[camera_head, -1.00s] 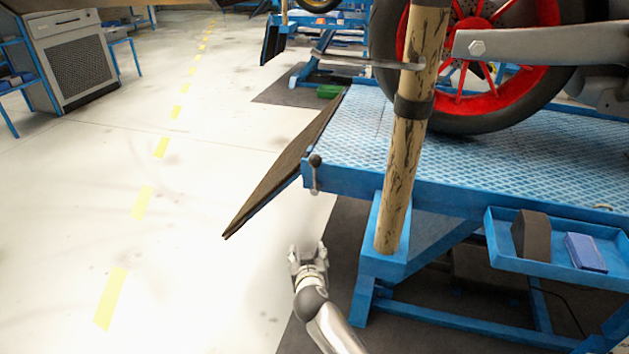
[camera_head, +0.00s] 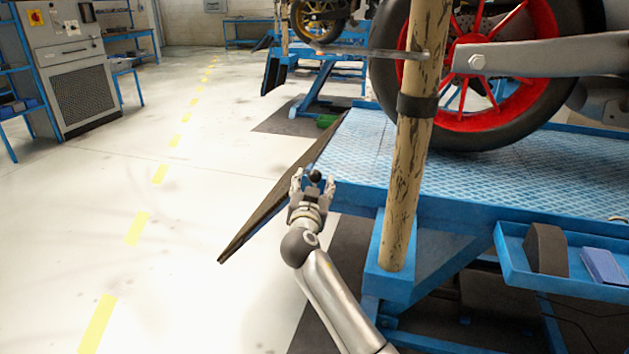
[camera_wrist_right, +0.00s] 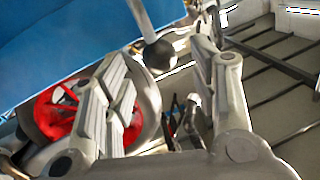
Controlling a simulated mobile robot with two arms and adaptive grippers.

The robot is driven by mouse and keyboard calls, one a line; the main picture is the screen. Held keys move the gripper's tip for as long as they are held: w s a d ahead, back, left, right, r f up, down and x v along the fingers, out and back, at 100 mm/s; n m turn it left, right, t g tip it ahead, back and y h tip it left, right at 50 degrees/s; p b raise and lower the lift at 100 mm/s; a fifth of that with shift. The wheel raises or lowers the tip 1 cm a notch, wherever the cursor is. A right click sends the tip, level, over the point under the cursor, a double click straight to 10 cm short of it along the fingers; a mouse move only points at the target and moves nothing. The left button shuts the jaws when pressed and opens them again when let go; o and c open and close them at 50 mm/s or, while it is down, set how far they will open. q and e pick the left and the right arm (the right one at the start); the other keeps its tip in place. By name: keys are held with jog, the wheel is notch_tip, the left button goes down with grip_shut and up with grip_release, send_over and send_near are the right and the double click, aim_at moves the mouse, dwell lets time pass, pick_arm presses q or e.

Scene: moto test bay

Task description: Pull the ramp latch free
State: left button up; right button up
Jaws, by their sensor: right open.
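The ramp latch is a short lever with a dark ball knob (camera_head: 315,176) at the near left corner of the blue lift table. In the right wrist view the knob (camera_wrist_right: 159,54) and its pale rod (camera_wrist_right: 140,17) show between the fingers. My right gripper (camera_head: 312,183) is open around the knob, one finger on each side. I see no clear contact with the knob. In the head view the gripper hides the lower lever. The dark ramp (camera_head: 268,212) slopes down to the left from the table edge, just left of the gripper. My left gripper is out of view.
A motorcycle wheel with a red rim (camera_head: 510,110) stands on the blue lift table (camera_head: 480,190). A wooden post (camera_head: 405,190) rises right of my right arm. A blue side tray (camera_head: 560,280) holds a dark block and a blue box. The floor to the left is open.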

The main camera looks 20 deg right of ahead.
aim_at(314, 179)
jog(key=shift+x, duration=1.7)
jog(key=shift+c, duration=0.2)
grip_shut()
